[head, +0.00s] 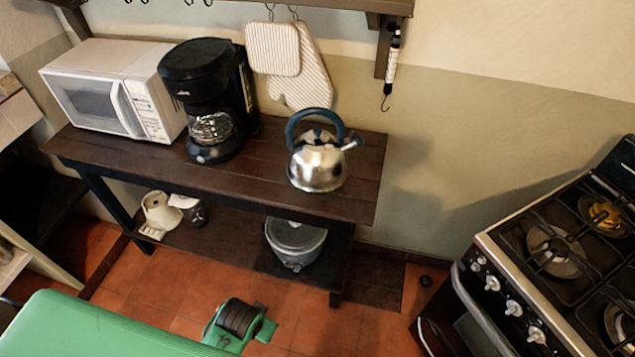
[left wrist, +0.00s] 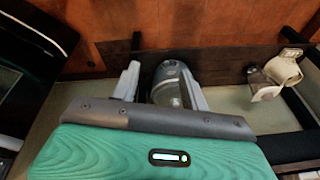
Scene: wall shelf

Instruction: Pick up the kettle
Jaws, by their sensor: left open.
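The kettle (head: 317,165) is shiny metal with a blue arched handle (head: 312,116) and a spout pointing right. It stands upright on the right part of the dark wooden table's top, with nothing touching it. I do not make it out in the left wrist view. My left gripper (left wrist: 160,70) shows there with its two grey fingers apart, open. A grey pot shows beyond and between the fingers. I see no gripper fingers in the head view, and my right gripper is in neither view.
The table (head: 267,180) also bears a black coffee maker (head: 210,105) and a white microwave (head: 115,90). The pot (head: 296,243) and a cream appliance (head: 160,212) sit on its lower shelf. Mitts (head: 273,50) hang behind the kettle. A stove (head: 545,260) stands right.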

